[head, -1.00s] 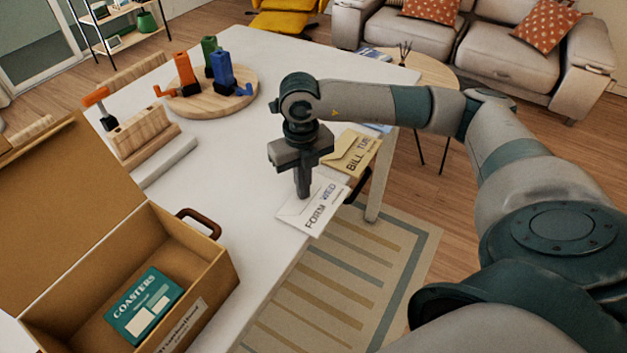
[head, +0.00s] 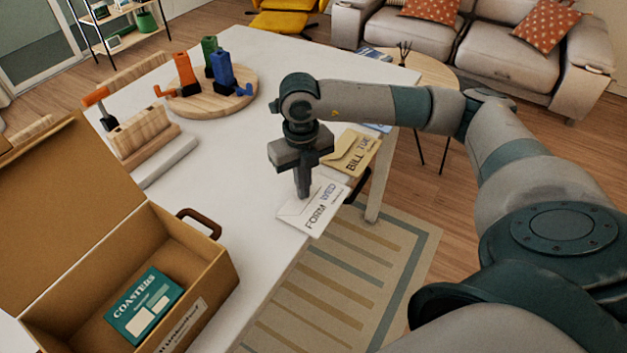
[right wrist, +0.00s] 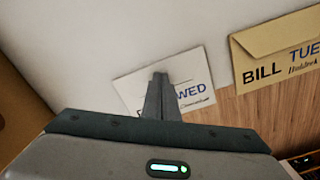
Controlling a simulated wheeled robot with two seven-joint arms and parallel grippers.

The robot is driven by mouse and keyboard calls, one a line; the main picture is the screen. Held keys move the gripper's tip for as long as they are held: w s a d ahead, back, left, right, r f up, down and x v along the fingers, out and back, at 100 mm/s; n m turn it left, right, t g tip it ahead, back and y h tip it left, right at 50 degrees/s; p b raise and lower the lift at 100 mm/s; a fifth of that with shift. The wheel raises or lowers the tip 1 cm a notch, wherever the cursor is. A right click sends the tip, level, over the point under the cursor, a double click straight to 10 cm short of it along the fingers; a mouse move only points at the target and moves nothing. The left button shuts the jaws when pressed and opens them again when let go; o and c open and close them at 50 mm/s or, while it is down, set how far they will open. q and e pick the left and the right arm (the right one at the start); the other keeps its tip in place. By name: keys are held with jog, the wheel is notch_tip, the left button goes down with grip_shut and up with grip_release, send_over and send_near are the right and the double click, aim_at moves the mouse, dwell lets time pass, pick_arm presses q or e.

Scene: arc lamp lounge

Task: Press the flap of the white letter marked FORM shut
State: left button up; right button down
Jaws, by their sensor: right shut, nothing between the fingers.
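The white letter marked FORM and WED (head: 318,212) lies flat near the table's right edge. It also shows in the right wrist view (right wrist: 197,88), partly covered by my fingers. My right gripper (head: 303,193) is shut with nothing between its fingers and points straight down over the letter's flap side. Its fingertips (right wrist: 160,80) are at or just above the paper; I cannot tell whether they touch. The fingers hide part of the flap, so I cannot tell whether it lies fully shut. My left gripper is not in view.
A tan envelope marked BILL (head: 352,155) lies just beyond the letter, near the same edge. An open cardboard box (head: 222,268) with a teal coasters pack (head: 145,305) stands at the front left. The middle table is clear.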

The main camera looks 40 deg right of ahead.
jog(key=shift+s+f, duration=0.1)
jog(key=shift+r+p, duration=0.45)
jog(key=shift+r, duration=0.35)
notch_tip(320, 180, up, 6)
jog(key=p, duration=0.3)
jog(key=shift+r, duration=0.25)
dwell(0.6)
